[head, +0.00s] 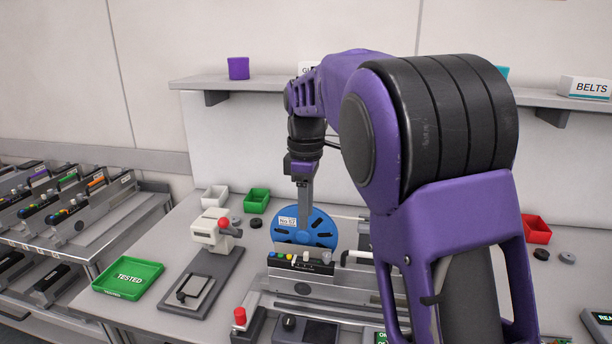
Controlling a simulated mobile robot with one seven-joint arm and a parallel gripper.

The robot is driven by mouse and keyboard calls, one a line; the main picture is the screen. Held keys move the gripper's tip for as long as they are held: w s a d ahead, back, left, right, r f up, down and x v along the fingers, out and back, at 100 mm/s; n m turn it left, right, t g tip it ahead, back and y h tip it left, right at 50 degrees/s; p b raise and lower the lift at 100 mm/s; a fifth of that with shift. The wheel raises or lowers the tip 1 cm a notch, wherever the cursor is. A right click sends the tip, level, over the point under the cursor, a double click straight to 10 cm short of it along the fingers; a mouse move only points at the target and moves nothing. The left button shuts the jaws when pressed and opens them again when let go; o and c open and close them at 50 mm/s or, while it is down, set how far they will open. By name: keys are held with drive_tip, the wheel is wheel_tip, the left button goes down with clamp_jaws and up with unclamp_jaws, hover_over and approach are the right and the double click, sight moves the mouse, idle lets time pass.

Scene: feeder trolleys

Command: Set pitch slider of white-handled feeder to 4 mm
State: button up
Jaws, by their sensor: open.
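A feeder with a blue reel (321,231) stands on the bench in the middle of the head view. A white handle-like bar (360,255) shows at its right, partly hidden by my arm. A dark panel (300,266) below the reel carries several small coloured knobs or buttons. Which one is the pitch slider, and its scale marks, are too small to tell. My gripper (303,238) points down in front of the reel, just above the panel. It is open and holds nothing visible. Its fingertips are too small to show whether they touch anything.
A green TESTED tray (128,278) and a white device with a red knob (214,230) stand left. Small bins (257,199) sit behind. A red-topped post (240,316) stands in front. A trolley of feeders (75,205) is far left.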

wheel_tip(320, 180, up, 8)
drive_tip(key=p, duration=0.1)
drive_tip(key=shift+f, duration=0.2)
